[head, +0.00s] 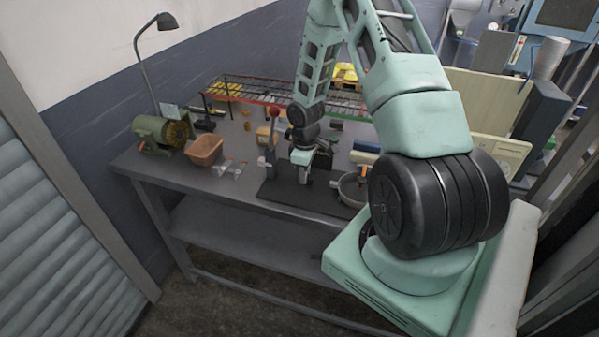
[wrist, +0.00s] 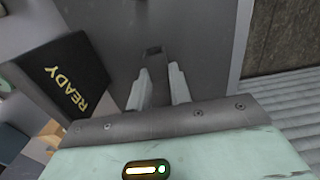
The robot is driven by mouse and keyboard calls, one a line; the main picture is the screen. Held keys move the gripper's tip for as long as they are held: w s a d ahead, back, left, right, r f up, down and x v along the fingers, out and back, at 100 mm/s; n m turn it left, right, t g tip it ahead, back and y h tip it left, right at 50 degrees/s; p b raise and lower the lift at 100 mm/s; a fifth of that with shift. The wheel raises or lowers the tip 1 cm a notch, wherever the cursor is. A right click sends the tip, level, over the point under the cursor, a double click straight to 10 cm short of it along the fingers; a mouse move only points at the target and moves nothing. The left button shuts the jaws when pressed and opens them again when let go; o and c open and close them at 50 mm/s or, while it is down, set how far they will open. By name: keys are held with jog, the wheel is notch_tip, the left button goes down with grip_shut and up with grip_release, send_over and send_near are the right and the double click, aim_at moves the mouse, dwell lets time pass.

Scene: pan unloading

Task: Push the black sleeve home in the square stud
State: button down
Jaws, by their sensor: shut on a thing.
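My gripper (head: 304,176) is low over the dark mat (head: 272,193) on the workbench in the head view. In the wrist view my gripper (wrist: 158,78) has its two pale fingers close together, shut on a small dark piece, the black sleeve (wrist: 153,51), at the fingertips. The sleeve's lower part is hidden by the fingers. I cannot make out the square stud in either view, and I cannot tell whether the sleeve touches it. In the head view the sleeve is too small to tell apart.
A dark block marked READY (wrist: 65,75) stands close left of my fingers. A red-knobbed lever (head: 262,162) stands left of my gripper, a round pan (head: 350,190) right. A terracotta bin (head: 205,150) and green motor (head: 158,132) are farther left. A wire rack (head: 255,92) is behind.

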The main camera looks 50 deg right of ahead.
jog(key=shift+s+d, duration=0.25)
jog(key=shift+s, duration=0.4)
jog(key=shift+s+d, duration=0.3)
jog(key=shift+s, duration=0.35)
jog(key=shift+s+d, duration=0.25)
jog(key=shift+s, duration=0.4)
jog(key=shift+s+d, duration=0.3)
jog(key=shift+s, duration=0.4)
jog(key=shift+s+d, duration=0.3)
jog(key=shift+s, duration=0.4)
dwell(0.3)
jog(key=c, duration=1.2)
grip_release()
jog(key=shift+r, duration=0.1)
notch_tip(320, 180, up, 17)
jog(key=shift+r, duration=0.15)
